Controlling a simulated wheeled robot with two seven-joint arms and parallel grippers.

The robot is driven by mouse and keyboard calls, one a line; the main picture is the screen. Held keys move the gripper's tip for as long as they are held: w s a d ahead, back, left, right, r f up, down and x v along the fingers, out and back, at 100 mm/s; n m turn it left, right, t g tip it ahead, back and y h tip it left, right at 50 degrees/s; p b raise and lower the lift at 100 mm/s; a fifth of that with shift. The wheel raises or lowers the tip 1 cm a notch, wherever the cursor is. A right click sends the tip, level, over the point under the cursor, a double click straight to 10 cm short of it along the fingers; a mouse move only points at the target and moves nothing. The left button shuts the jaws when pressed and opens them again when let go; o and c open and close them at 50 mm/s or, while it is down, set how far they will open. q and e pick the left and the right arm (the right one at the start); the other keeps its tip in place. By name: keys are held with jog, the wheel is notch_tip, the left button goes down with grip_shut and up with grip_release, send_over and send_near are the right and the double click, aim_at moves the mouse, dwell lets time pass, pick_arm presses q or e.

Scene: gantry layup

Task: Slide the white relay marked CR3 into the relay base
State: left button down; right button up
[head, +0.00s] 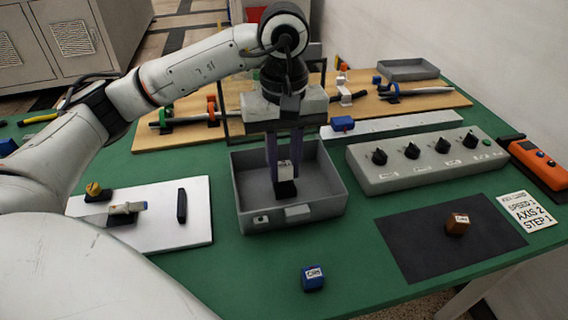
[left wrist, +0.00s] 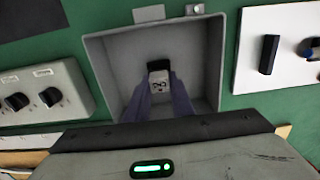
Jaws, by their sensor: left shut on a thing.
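The white relay (head: 284,168) is between the fingertips of my left gripper (head: 284,165), over the grey tray (head: 318,208). In the left wrist view the relay (left wrist: 160,82) shows dark lettering, too small to read surely, and the gripper (left wrist: 165,92) is shut on it. A black block (head: 285,189) lies directly below the white part and also shows in the left wrist view (left wrist: 158,65). I cannot tell whether this block is the relay base or the relay's own lower part, nor whether anything touches the tray floor. My right gripper is out of view.
A blue labelled block (head: 312,278) stands at the front and a brown one (head: 458,224) on a black mat (head: 412,240). A grey knob box (head: 425,165) is right of the tray. A white board (head: 150,230) with small parts is left. Tray walls surround the gripper.

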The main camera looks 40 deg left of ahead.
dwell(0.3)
pick_arm(q)
jog(key=shift+f, duration=0.15)
jog(key=shift+f+b, duration=0.35)
jog(key=shift+b, duration=0.1)
jog(key=shift+f, duration=0.3)
jog(key=c, duration=1.5)
grip_release()
jog(key=shift+o, duration=0.2)
